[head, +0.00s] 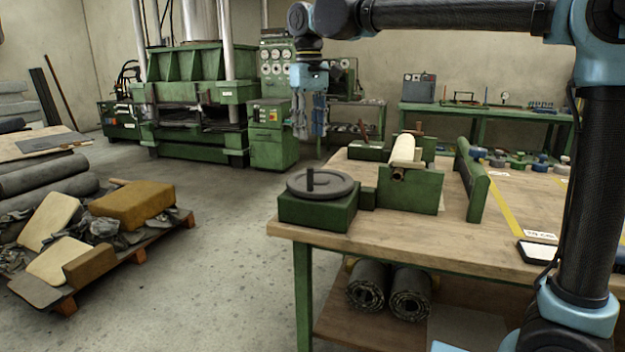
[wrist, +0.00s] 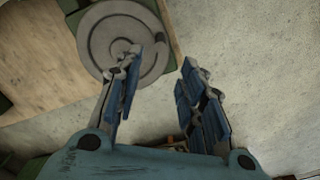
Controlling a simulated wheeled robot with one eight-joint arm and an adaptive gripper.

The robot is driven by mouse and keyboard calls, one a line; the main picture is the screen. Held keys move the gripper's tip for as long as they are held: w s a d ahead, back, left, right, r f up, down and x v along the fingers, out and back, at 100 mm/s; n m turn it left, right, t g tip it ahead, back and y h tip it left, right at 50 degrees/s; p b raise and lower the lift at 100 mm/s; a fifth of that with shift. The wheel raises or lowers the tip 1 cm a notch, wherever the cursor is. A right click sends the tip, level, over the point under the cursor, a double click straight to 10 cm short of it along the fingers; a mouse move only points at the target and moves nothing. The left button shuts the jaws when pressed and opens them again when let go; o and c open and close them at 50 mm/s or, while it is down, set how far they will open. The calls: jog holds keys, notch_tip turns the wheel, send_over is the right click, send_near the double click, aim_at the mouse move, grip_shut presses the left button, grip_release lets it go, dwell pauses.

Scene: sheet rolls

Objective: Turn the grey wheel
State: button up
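The grey wheel (head: 322,184) lies flat on a green block (head: 315,211) at the near left corner of the wooden table, with a dark upright handle peg (head: 310,176). My gripper (head: 310,135) hangs in the air above and behind the wheel in the head view, fingers pointing down, apart from it. In the wrist view the wheel (wrist: 110,30) is at the upper left. My gripper (wrist: 155,65) is open and empty there, its left finger overlapping the wheel and its right finger over bare floor.
A pale roll (head: 403,150) rests in a green stand (head: 411,190) right of the wheel. A green rail (head: 472,180) stands further right. A pallet with foam blocks (head: 132,203) is on the floor at left. Dark rolls (head: 390,288) lie under the table.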

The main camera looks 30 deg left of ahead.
aim_at(310, 190)
notch_tip(310, 190, down, 14)
jog(key=shift+f, duration=0.2)
dwell(0.4)
grip_shut()
